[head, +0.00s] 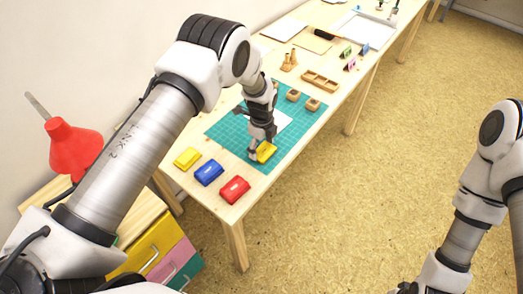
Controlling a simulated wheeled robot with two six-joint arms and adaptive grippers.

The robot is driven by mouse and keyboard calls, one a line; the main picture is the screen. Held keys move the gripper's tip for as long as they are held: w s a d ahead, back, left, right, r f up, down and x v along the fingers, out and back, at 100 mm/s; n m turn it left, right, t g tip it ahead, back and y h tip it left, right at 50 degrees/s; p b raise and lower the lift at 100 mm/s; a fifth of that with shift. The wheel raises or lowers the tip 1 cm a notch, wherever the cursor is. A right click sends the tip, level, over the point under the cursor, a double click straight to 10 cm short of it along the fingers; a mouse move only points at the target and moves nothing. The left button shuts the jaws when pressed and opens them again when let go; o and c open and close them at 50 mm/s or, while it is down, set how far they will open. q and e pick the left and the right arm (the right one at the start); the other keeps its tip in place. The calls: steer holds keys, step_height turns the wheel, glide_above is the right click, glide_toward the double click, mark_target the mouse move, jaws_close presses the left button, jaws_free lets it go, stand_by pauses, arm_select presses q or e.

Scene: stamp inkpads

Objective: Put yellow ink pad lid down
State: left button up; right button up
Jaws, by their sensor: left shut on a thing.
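My left gripper (261,154) is shut on a yellow ink pad lid (267,151) at the lower right edge of the green cutting mat (229,127). The gripper's fingers cover part of the lid, and I cannot tell whether the lid touches the mat. A yellow ink pad (187,158) lies on the table at the left end of the row of pads. My right arm comes in at the right edge of the view, and its gripper is not visible.
A blue ink pad (209,172) and a red ink pad (234,189) lie beside the yellow one on the wooden table (262,182). Small wooden blocks (312,104) stand on the mat's right side. A wooden tray (320,81) lies farther back. A red lamp (73,148) stands at left.

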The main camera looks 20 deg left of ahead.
mark_target(262, 149)
arm_select(q)
steer(key=o, duration=0.7)
steer(key=shift+r, duration=0.1)
steer(key=shift+w+r, duration=0.1)
steer(key=shift+r, duration=0.25)
step_height(262, 149, up, 11)
steer(key=shift+r+b, duration=0.15)
steer(key=shift+b, duration=1)
